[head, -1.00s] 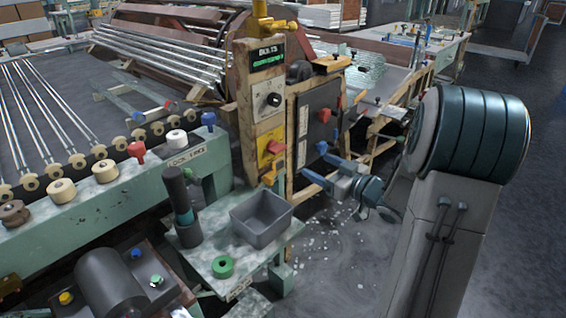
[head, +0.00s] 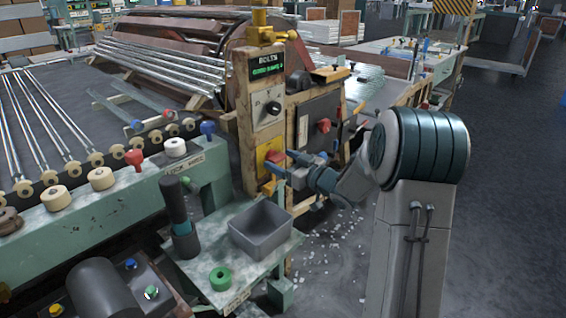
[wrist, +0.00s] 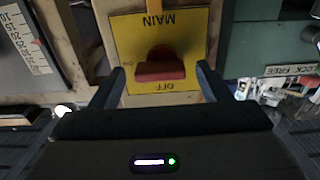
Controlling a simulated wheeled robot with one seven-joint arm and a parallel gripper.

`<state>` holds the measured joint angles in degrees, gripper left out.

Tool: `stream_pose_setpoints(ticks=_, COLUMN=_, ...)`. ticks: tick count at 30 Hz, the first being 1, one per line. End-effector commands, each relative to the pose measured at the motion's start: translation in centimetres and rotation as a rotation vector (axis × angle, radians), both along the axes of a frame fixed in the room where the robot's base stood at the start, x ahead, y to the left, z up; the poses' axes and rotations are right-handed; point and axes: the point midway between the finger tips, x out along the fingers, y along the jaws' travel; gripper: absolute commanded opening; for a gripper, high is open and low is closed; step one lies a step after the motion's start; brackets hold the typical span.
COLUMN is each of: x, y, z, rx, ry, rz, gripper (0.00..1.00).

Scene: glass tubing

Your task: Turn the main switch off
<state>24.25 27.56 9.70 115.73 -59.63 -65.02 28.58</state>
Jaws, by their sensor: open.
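The main switch is a red handle (wrist: 160,71) on a yellow plate (wrist: 188,22) marked MAIN, OFF and ON. The lettering is upside down in the wrist view. ON is by the left of the handle and OFF below it. I cannot tell for certain which mark the handle points to. In the head view the yellow plate (head: 262,152) is low on the wooden post, and the handle is partly behind my gripper (head: 282,163). My gripper's two fingers also show in the wrist view (wrist: 158,84), open, one on either side of the handle, with no clear contact.
Above the plate are a dial panel (head: 268,106) and a lit green display (head: 268,71). A second red handle (head: 323,126) is on a dark box to the right.

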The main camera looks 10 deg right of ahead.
Motion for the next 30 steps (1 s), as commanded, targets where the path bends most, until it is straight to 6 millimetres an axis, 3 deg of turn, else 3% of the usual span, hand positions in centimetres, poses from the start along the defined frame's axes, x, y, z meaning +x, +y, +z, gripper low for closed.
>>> stream_pose_setpoints(ticks=10, x=0.35, y=0.24, z=0.01, rx=0.000, ry=0.000, rz=-0.001, gripper=0.71)
stream_pose_setpoints(ticks=15, x=0.33, y=0.23, z=0.01, rx=0.000, ry=0.000, rz=-0.001, gripper=0.26)
stream_pose_setpoints(ticks=30, x=0.31, y=0.22, z=-0.28, rx=-0.087, ry=-0.064, rz=-0.001, gripper=0.26)
